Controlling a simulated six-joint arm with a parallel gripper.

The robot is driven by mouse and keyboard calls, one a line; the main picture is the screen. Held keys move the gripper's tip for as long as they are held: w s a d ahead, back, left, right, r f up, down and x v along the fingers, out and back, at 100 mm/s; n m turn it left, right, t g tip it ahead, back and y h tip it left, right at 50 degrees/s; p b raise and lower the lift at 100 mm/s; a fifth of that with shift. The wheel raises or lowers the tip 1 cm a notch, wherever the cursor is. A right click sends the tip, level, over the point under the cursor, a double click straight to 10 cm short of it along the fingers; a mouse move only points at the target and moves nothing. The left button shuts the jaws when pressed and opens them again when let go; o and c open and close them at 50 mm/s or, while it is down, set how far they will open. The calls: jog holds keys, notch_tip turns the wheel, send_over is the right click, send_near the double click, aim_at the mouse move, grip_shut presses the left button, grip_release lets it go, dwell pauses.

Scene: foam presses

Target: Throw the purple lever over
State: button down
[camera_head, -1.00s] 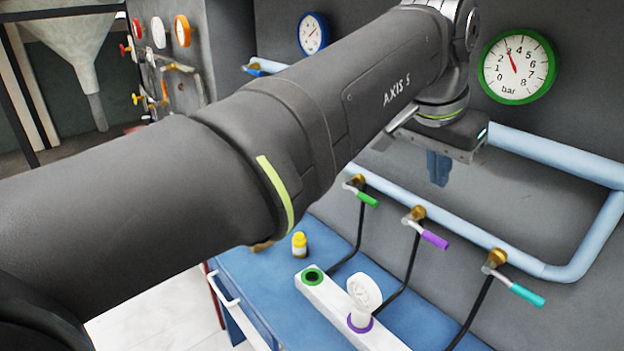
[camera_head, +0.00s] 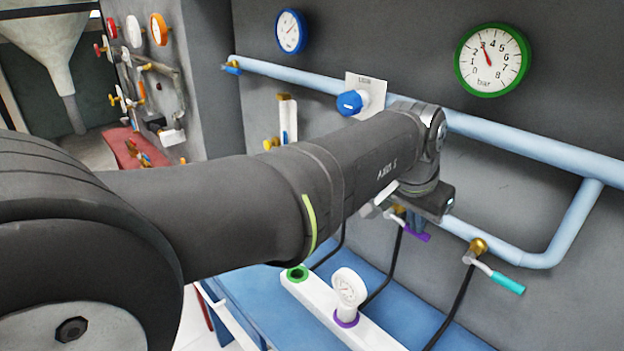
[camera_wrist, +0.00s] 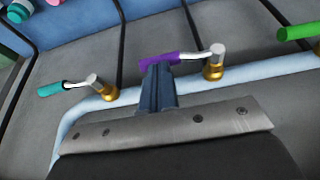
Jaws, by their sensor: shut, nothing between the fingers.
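The purple lever (camera_head: 424,237) is on the middle valve of the lower light-blue pipe in the head view, partly hidden by my arm. In the wrist view, the purple lever (camera_wrist: 190,57) points left from its brass valve, roughly along the pipe. In the head view, my gripper (camera_head: 415,227) hangs beside the lever, mostly hidden by the wrist.
A teal lever (camera_head: 507,282) sits on the valve to the right. A green lever (camera_wrist: 297,31) is on the other side in the wrist view. A green-rimmed gauge (camera_head: 491,60) hangs above.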

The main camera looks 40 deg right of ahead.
dwell(0.4)
jog(key=shift+s+f+t, duration=0.1)
jog(key=shift+f+t, duration=0.15)
jog(key=shift+t, duration=0.05)
jog(key=shift+s+f, duration=0.1)
jog(key=shift+f, duration=0.05)
jog(key=w+f+m+t+h, duration=0.1)
jog(key=w+f+m+t, duration=0.2)
jog(key=f+t, duration=0.7)
jog(key=shift+w+f+m+t+h, duration=0.2)
jog(key=shift+w+m+t+h, duration=0.2)
jog(key=shift+t, duration=2.2)
